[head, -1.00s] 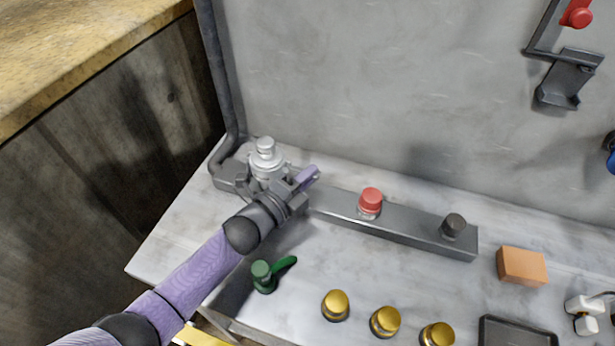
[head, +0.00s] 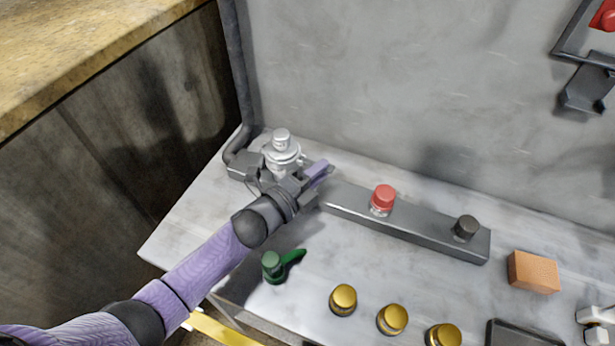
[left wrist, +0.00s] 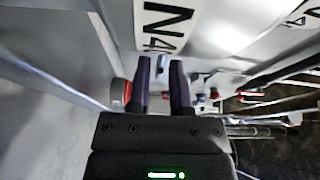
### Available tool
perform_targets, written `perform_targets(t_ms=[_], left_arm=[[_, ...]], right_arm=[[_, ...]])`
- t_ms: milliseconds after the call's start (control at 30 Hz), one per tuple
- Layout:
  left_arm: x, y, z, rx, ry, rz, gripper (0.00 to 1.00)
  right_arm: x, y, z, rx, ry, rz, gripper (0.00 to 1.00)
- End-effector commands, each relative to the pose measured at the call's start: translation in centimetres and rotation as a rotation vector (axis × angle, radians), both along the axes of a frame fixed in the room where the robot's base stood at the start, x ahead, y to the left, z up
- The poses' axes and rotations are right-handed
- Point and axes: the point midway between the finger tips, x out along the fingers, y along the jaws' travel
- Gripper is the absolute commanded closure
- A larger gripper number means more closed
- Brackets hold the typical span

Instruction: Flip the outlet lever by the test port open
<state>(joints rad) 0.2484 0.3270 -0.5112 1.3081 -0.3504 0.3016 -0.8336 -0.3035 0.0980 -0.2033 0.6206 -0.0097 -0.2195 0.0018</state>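A green lever valve (head: 272,266) stands on the pale bench top at the front left, its handle pointing right. A silver fitting (head: 282,150) stands at the back left, on the block at the pipe's end. I cannot tell for sure which part is the outlet lever or the test port. My left gripper (head: 316,176) is just in front and right of the silver fitting, above the bench, and partly covers its base. In the left wrist view, its two dark purple fingers (left wrist: 162,80) stand apart with nothing seen between them. My right gripper is in no view.
A dark grey bar with a red knob (head: 383,197) and a black knob (head: 465,228) lies right of the gripper. Several gold knobs (head: 343,299) line the front. An orange block (head: 533,272) sits at right. A grey wall and pipe (head: 236,70) rise behind.

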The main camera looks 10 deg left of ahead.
Motion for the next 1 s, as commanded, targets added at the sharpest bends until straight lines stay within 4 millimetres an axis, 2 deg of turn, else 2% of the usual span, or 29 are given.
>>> perform_targets(t_ms=[300,400,567,1000], left_arm=[[-5.8,3.8,0.1,0.002,0.003,0.0,0.75],[-6.9,4.5,0.0,0.002,0.001,0.0,0.75],[-7.5,5.0,0.0,0.001,-0.001,0.0,0.75],[-7.5,5.0,0.0,0.001,-0.001,-0.001,0.75]], right_arm=[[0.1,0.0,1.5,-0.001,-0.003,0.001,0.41],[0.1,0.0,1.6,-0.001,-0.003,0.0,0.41],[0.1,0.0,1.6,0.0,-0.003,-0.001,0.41],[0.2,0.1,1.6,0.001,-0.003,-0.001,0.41]])
